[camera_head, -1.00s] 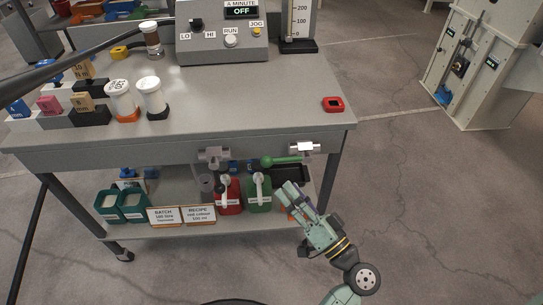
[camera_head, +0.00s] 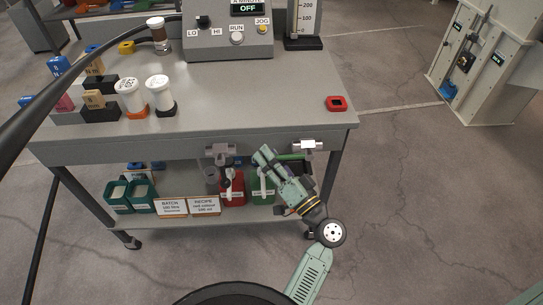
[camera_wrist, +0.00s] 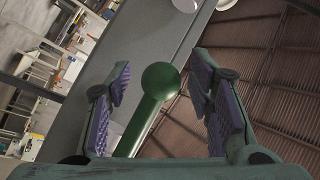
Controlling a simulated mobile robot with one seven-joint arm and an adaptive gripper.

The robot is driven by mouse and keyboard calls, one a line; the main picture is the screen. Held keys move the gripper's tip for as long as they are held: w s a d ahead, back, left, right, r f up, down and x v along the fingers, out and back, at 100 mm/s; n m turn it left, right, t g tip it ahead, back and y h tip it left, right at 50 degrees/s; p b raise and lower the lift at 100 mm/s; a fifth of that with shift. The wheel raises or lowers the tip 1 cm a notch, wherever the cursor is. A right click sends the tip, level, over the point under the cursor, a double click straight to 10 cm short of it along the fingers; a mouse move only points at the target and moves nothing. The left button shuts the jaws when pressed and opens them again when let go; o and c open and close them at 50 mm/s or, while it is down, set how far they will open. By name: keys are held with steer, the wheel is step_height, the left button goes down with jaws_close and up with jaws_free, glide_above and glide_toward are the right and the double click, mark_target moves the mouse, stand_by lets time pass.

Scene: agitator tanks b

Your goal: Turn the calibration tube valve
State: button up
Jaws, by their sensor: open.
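The valve's green lever (camera_head: 292,157) runs along under the front edge of the bench, beside the right-hand silver fitting (camera_head: 308,146). My gripper (camera_head: 264,154) is in front of its left end and hides the knob in the head view. In the wrist view, the green ball knob (camera_wrist: 161,80) and its stem (camera_wrist: 138,128) stand between the two spread purple-padded fingers of my gripper (camera_wrist: 160,88). There is a gap on both sides of the knob, so the fingers do not grip it.
A second silver fitting (camera_head: 220,150) sits further left under the bench edge.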

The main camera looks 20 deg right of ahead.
steer(key=shift+c, duration=0.2)
jaws_close()
stand_by(0.3)
stand_by(0.3)
